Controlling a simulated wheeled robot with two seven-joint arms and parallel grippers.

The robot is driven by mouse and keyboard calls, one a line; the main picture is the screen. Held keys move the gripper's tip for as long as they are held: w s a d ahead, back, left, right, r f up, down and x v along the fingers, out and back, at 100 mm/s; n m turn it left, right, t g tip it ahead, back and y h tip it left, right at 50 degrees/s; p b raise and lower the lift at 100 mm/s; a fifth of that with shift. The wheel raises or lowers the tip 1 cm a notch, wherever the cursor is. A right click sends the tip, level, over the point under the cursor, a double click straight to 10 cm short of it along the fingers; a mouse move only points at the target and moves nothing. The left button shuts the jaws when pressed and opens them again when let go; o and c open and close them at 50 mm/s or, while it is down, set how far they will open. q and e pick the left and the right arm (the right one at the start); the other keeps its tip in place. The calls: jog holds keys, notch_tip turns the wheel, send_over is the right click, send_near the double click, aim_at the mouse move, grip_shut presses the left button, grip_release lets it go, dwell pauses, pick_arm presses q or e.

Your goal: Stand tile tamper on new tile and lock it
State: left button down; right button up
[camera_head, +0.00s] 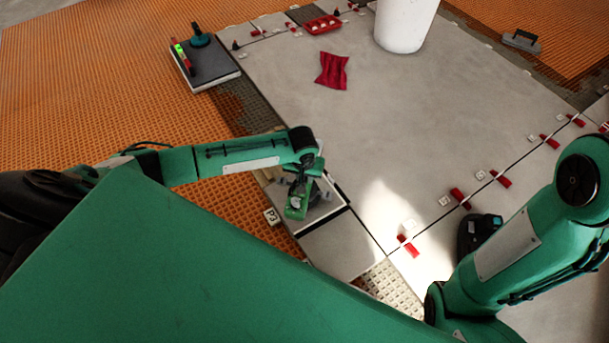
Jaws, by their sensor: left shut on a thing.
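My left gripper (296,205) points down over a small light-topped tile (322,212) with a dark front edge, beside the P3 tag. It is shut on a small grey thing, mostly hidden by the fingers; I cannot tell whether this is the tile tamper. Grey knob-like parts show on both sides of the fingers, close to the tile top. A dark rounded device (478,234) with a small bluish panel stands on the floor tiles at right, partly behind my right arm. My right gripper cannot be made out.
A dark slab (212,72) at upper left bears a teal-handled tool (200,36) and a red-green bar. A red cloth (332,70), red tray (322,24) and white column (404,22) are farther back. Red wedges and white clips line the joints.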

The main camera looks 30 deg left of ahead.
pick_arm(q)
jog(key=shift+f, duration=0.3)
dwell(0.5)
jog(key=c, duration=1.2)
grip_release()
jog(key=shift+o, duration=0.2)
jog(key=shift+f, duration=0.1)
